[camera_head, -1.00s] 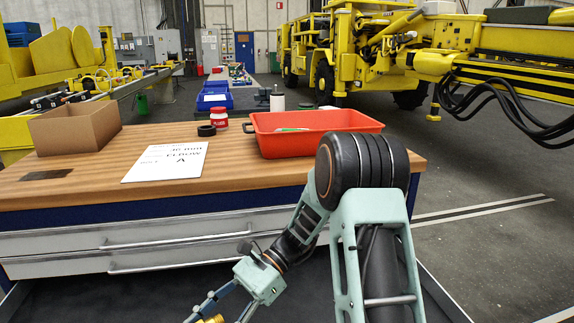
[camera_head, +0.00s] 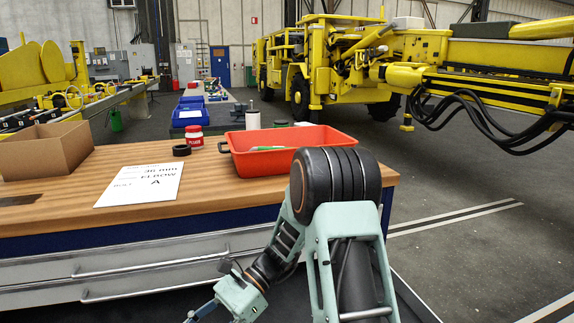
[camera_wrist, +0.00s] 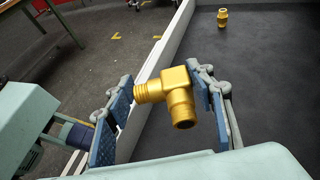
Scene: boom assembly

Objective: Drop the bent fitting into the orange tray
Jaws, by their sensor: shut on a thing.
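The bent fitting (camera_wrist: 172,92) is a brass-coloured elbow with a ribbed end, seen in the wrist view. My gripper (camera_wrist: 160,78) is shut on it, with a blue-padded finger on each side, and holds it above a dark drawer floor. In the head view my gripper is at the bottom edge, mostly cut off, and the fitting is out of frame. The orange tray (camera_head: 235,160) stands on the wooden bench top, beyond my arm's large joint. Something green and white lies in it. My gripper is lower than the tray and to its left.
A straight brass fitting (camera_wrist: 222,18) stands in the drawer. On the bench (camera_head: 230,200) are a cardboard box (camera_head: 45,150), a printed sheet (camera_head: 140,185), a black ring (camera_head: 181,150) and a red jar (camera_head: 194,137). The drawer's pale wall (camera_wrist: 150,75) runs beside the fitting.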

